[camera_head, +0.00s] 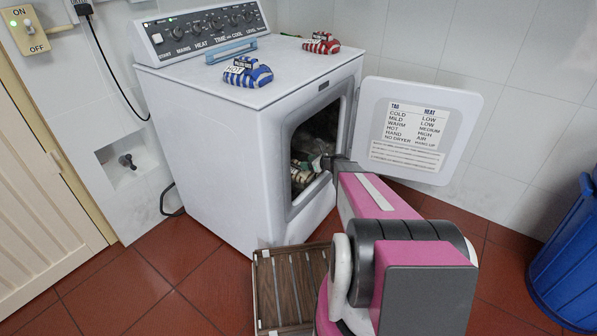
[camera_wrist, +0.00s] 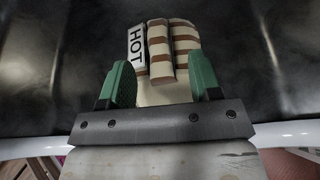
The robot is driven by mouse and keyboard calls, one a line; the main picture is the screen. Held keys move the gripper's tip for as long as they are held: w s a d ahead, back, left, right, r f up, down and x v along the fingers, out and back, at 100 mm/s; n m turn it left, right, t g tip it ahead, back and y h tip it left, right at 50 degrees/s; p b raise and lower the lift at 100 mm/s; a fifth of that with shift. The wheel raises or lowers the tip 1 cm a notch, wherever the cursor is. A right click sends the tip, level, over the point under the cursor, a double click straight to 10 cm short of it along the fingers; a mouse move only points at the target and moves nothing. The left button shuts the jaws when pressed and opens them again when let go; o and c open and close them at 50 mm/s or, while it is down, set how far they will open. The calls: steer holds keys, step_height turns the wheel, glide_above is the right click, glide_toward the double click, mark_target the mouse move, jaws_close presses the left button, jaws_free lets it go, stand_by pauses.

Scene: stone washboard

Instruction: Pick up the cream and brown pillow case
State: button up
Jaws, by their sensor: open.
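The cream and brown striped pillow case (camera_wrist: 172,50) is a folded bundle with a white tag reading HOT. It lies on the dark drum floor inside the dryer (camera_head: 205,130). In the wrist view my gripper (camera_wrist: 162,82) is open, with one green finger on each side of the bundle's near part. I cannot tell whether the fingers touch it. In the head view my arm reaches through the open dryer doorway, and my gripper (camera_head: 316,163) is small and dim there. The pillow case is hard to make out in the head view.
The dryer door (camera_head: 418,128) stands open to the right of my arm. A blue bundle (camera_head: 248,73) and a red bundle (camera_head: 321,43) lie on the dryer top. A brown slatted crate (camera_head: 285,285) is on the floor in front. A blue bin (camera_head: 570,255) stands at right.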

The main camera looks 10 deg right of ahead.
mark_target(298, 168)
steer(key=shift+x, duration=2.7)
steer(key=shift+s+f, duration=0.1)
steer(key=shift+s, duration=0.05)
jaws_close()
